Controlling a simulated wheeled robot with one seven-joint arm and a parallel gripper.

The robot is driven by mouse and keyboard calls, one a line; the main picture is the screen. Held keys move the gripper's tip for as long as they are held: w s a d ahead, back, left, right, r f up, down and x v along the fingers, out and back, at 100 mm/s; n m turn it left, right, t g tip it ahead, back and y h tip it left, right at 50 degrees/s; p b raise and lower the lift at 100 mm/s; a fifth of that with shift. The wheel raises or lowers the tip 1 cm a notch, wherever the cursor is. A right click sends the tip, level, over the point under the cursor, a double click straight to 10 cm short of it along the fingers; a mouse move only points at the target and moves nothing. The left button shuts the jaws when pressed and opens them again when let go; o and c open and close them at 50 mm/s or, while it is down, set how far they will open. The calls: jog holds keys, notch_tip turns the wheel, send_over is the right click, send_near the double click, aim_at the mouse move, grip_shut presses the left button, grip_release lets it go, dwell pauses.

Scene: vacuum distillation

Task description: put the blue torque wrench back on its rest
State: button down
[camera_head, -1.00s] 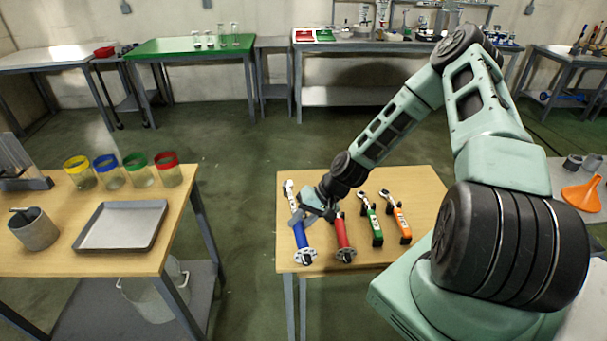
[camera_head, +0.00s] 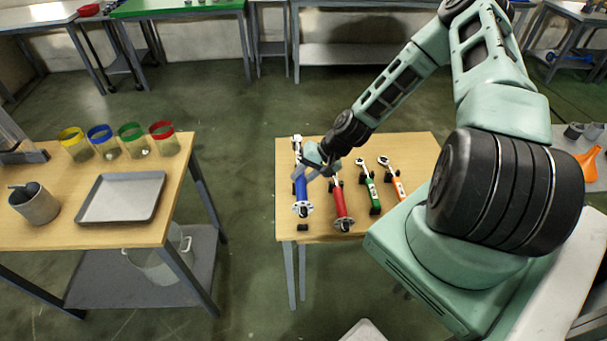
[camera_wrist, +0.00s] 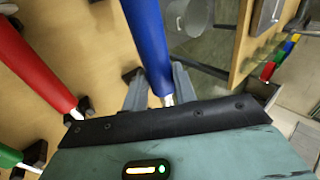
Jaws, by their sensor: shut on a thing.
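The blue torque wrench (camera_head: 301,188) is at the left end of the small wooden table, with its handle toward the front. My gripper (camera_head: 316,160) is shut on it. In the wrist view my gripper (camera_wrist: 158,70) has one finger on each side of the blue handle (camera_wrist: 148,35). A black rest block (camera_head: 302,227) shows bare just in front of the wrench's near end. Another black block (camera_wrist: 130,75) is beside the left finger in the wrist view. The wrench appears raised above the blocks, but its exact height is unclear.
The red wrench (camera_head: 339,200) lies close to the right of the blue one. Green (camera_head: 367,185) and orange (camera_head: 393,180) wrenches lie farther right on black blocks. A floor gap separates this table (camera_head: 420,150) from the left table with the tray (camera_head: 83,210).

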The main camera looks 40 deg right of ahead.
jog(key=shift+f+b, duration=2)
jog(key=shift+f, duration=0.75)
jog(key=shift+f+b, duration=1.2)
jog(key=shift+f, duration=0.35)
jog(key=c, duration=1)
grip_release()
jog(key=shift+c, duration=0.2)
jog(key=b+v, duration=0.2)
jog(key=v, duration=1.5)
jog(key=shift+r, duration=0.25)
